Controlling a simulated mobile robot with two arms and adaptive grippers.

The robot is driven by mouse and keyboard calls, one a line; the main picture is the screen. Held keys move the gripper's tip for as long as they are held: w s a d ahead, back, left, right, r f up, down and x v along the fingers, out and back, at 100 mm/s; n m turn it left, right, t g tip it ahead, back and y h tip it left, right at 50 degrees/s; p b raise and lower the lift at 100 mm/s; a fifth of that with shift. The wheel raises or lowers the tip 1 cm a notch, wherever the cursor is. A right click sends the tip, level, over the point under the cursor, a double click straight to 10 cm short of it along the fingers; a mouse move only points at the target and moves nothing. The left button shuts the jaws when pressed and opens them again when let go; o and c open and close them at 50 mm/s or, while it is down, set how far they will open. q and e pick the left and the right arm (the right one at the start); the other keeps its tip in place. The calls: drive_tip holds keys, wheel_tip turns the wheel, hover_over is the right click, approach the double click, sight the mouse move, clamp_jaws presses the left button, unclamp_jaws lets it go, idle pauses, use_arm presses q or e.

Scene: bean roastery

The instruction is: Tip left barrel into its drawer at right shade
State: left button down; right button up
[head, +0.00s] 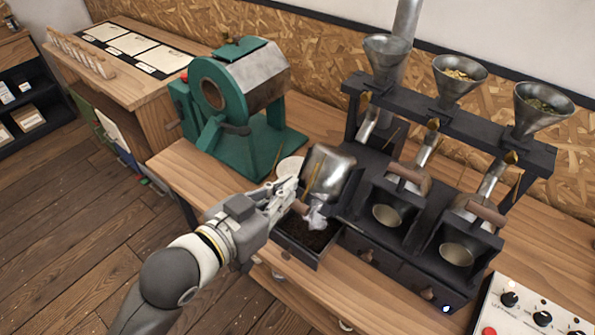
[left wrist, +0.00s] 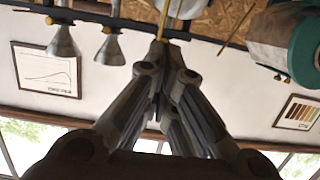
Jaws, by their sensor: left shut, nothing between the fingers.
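The left barrel (head: 333,168), a metal cylinder, is tipped forward in its dark frame, its mouth low over its drawer. That drawer (head: 325,257) is pulled out at the front left of the roaster and holds a layer of dark brown beans. A pale grey patch, perhaps smoke, shows at the barrel's lower end. My left gripper (head: 291,188) is shut, just left of the barrel beside its brown handle (head: 301,207); I cannot tell if they touch. Its closed fingers (left wrist: 160,50) fill the middle of the left wrist view. My right gripper is not in view.
The middle barrel (head: 388,214) and right barrel (head: 457,252) sit in their frames to the right, under metal funnels (head: 541,110). A green roasting machine (head: 240,100) stands behind my left arm. A control panel (head: 530,305) is at the lower right.

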use_arm(q)
drive_tip(key=b+x, duration=0.6)
drive_tip(key=x, duration=0.4)
drive_tip(key=s+f, duration=0.1)
drive_tip(key=s+a+f, duration=0.1)
drive_tip(key=f, duration=0.1)
drive_tip(key=shift+a, duration=0.15)
drive_tip(key=shift+w+f, duration=0.1)
drive_tip(key=shift+f, duration=0.05)
idle(0.3)
drive_tip(key=s+a+f, duration=0.1)
drive_tip(key=s+f+p, duration=0.1)
drive_tip(key=shift+s+a+f, duration=0.3)
drive_tip(key=shift+a+f, duration=0.05)
